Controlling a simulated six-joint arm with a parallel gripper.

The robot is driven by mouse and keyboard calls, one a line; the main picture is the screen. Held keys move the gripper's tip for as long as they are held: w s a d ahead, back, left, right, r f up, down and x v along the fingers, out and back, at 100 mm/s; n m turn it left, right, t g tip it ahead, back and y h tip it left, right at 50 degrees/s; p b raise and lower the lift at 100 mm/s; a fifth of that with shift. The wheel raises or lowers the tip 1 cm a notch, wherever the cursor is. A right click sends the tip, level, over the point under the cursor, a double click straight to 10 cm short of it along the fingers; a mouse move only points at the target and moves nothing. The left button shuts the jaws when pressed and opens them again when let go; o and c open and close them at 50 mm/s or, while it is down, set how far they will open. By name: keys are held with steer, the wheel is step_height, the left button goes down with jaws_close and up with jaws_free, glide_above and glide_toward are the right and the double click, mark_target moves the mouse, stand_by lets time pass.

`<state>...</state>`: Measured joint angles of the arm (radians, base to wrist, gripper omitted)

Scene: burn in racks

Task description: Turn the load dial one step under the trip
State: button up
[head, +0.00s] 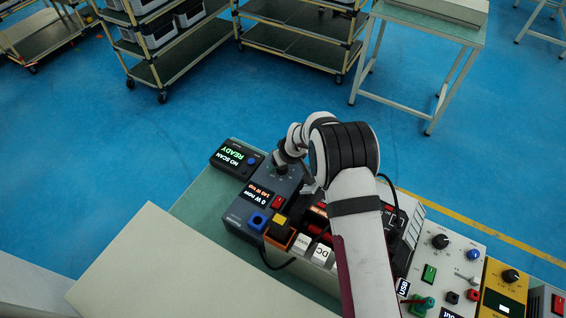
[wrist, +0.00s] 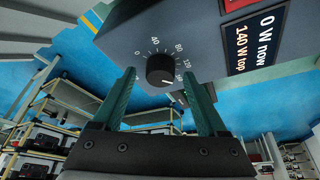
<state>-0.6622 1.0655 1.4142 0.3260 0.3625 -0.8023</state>
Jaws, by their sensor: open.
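The load dial (wrist: 160,69) is a round black knob on the face of a dark grey load box (head: 240,213). White marks around it read 0, 40, 80 and 120, with a further mark partly hidden by a finger. Its white pointer line faces the lower right in the wrist view; the exact mark is unclear. The box's display (wrist: 254,40) reads "0 W now" and "140 W top". My gripper (wrist: 159,76) is open, its two green fingers on either side of the dial, apart from it as far as I can tell. The head view shows my gripper (head: 283,160) over the box.
A red switch (head: 278,202) and a blue socket (head: 258,221) are on the box. Labelled blocks and a power panel (head: 440,250) crowd the right. A pale board (head: 170,265) lies in front.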

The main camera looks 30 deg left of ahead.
jaws_close()
steer(key=n+g, duration=0.1)
steer(key=n, duration=0.3)
steer(key=shift+w+n+g+y, duration=0.15)
steer(key=shift+n+g+y, duration=0.25)
jaws_free()
steer(key=shift+d+r, duration=0.1)
steer(key=v, duration=1.5)
steer(key=shift+r, duration=0.3)
